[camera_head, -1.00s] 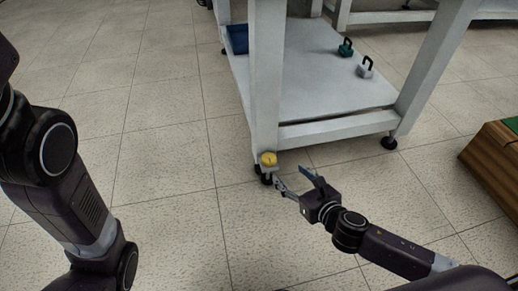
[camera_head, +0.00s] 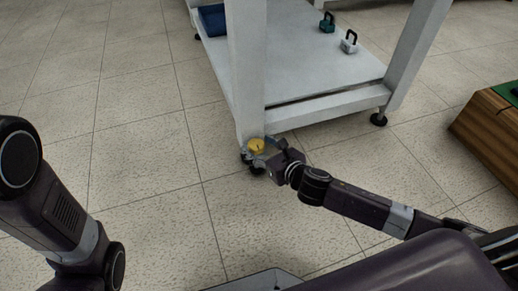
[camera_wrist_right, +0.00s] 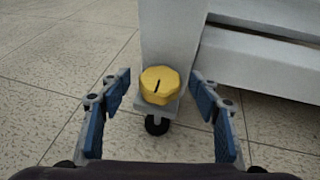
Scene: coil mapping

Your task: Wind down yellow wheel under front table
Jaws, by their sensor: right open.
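The yellow wheel (camera_head: 256,146) sits at the foot of the near table leg, just above a black foot; a dark line marks its top. It also shows in the right wrist view (camera_wrist_right: 160,85), ahead of and between the spread fingers. My right gripper (camera_head: 262,150) is open at the wheel in the head view, with its fingers around or close beside it; contact cannot be told. In the wrist view its blue-padded fingers (camera_wrist_right: 160,108) stand apart with gaps on both sides of the wheel. My left arm shows at the left, but its gripper is out of view.
The white table (camera_head: 310,108) has a low shelf holding a blue bin (camera_head: 212,20), a green weight (camera_head: 327,23) and a grey weight (camera_head: 349,42). A wooden box (camera_head: 488,135) stands at the right. Tiled floor at the left is clear.

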